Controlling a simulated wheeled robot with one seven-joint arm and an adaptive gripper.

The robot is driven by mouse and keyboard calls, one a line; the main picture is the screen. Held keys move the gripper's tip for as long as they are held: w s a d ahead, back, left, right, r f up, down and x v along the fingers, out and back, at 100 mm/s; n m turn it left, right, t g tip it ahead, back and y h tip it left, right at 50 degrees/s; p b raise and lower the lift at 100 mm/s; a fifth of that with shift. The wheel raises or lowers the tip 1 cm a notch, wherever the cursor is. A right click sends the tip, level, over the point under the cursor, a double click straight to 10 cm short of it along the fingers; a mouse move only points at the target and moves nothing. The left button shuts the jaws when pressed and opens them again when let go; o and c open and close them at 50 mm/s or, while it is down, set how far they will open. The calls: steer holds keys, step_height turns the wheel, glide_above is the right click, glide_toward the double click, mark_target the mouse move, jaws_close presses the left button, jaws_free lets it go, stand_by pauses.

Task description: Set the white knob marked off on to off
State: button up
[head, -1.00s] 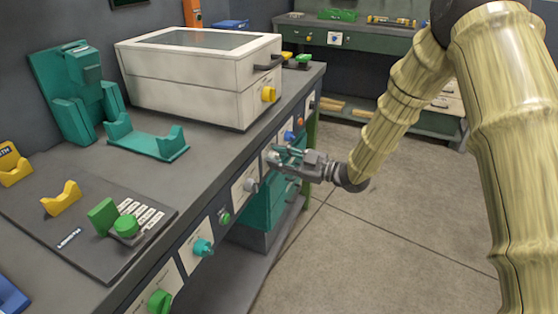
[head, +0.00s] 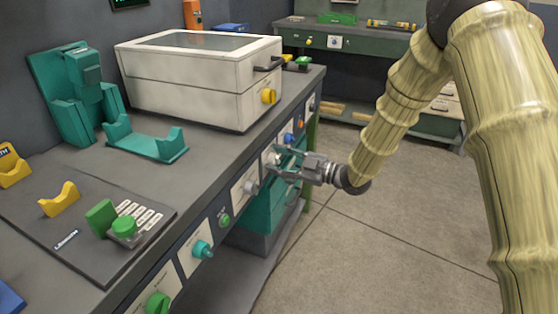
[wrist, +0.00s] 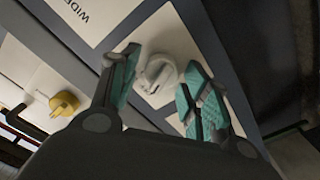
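The white knob (wrist: 158,74) sits on a white panel on the bench front, with a raised grip bar across its face. Its off and on marks are not readable. In the wrist view my gripper (wrist: 162,88) has one teal-padded finger on each side of the knob, with gaps showing between pads and knob. In the head view my gripper (head: 282,162) is at the bench front, its fingers pointing at the panel and partly hiding the knob. The gripper is open and holds nothing.
A pale grey knob (head: 250,187), a teal knob (head: 202,250) and a blue knob (head: 289,137) line the same bench front. A yellow knob (wrist: 63,103) shows left in the wrist view. A teal cabinet (head: 258,220) stands below. The floor to the right is clear.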

stand_by(0.3)
steer(key=v, duration=1.2)
step_height(320, 180, down, 15)
steer(key=s+d+m+t+h, duration=0.1)
steer(key=s+m+t+h, duration=0.15)
steer(key=m+h, duration=0.35)
steer(key=s+d+f+m+g+h, duration=0.2)
steer(key=s+f+m+h, duration=0.15)
steer(key=s+f, duration=0.4)
steer(key=s+d+f+m+g+h, duration=0.2)
steer(key=s+f+m, duration=0.2)
steer(key=s+f, duration=0.35)
steer(key=s+d+f+m+g+h, duration=0.1)
steer(key=s+d+f+m+h, duration=0.2)
steer(key=s+f, duration=0.45)
steer(key=s+d+f+m+g+h, duration=0.1)
steer(key=s+d+m+g, duration=0.15)
steer(key=s, duration=0.65)
steer(key=s+d+f+m+g+h, duration=0.1)
steer(key=s+f+m+g, duration=0.15)
steer(key=s, duration=0.75)
step_height(320, 180, up, 20)
steer(key=p, duration=2)
steer(key=shift+w+n, duration=0.35)
steer(key=shift+w, duration=0.1)
steer(key=shift+a+r, duration=0.1)
steer(key=shift+r, duration=0.05)
